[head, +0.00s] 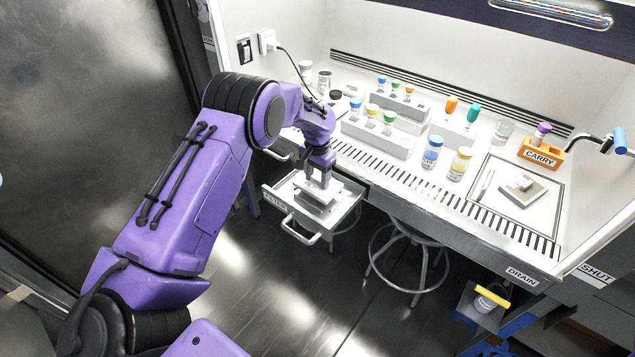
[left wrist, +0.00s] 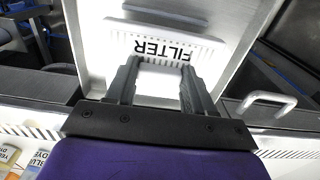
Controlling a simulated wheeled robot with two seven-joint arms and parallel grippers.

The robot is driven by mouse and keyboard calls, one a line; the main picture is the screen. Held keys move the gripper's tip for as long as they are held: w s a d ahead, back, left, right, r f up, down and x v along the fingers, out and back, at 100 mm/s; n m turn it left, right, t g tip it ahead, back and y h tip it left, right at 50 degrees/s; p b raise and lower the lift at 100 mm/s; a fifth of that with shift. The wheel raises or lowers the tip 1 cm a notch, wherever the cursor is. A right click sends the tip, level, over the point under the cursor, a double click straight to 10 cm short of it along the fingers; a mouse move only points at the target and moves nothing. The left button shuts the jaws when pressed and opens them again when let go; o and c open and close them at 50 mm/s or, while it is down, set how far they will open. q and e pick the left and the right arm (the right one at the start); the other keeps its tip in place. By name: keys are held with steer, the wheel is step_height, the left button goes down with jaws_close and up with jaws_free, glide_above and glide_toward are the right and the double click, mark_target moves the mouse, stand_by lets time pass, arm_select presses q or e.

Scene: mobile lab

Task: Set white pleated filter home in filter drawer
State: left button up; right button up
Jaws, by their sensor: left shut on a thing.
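The filter drawer (head: 343,215) is pulled open below the left end of the bench, with a handle on its front. The white pleated filter (head: 313,201) is low over the drawer, inside its outline. It also shows in the left wrist view (left wrist: 122,40), with ridged edges and the word FILTER on top. My left gripper (head: 319,182) points down and is shut on a raised white part of the filter; its fingers show on either side of that part in the left wrist view (left wrist: 157,78). I cannot tell whether the filter touches the drawer floor. My right gripper is not in view.
The bench above holds racks (head: 380,138) of capped vials, blue (head: 431,152) and yellow (head: 460,163) capped bottles, a tray mat (head: 517,212) and an orange CARRY block (head: 541,154). A round stool (head: 408,262) stands right of the drawer. The floor in front is clear.

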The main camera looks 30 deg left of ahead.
mark_target(318, 179)
arm_select(q)
step_height(318, 179, down, 3)
steer(key=shift+w+r+p, duration=0.1)
steer(key=shift+p, duration=0.4)
steer(key=shift+f, duration=0.25)
steer(key=o, duration=1.1)
steer(key=shift+f, duration=0.15)
steer(key=shift+c, duration=0.2)
steer(key=shift+r, duration=0.2)
step_height(318, 179, up, 12)
steer(key=shift+r+b, duration=0.1)
steer(key=shift+b, duration=0.95)
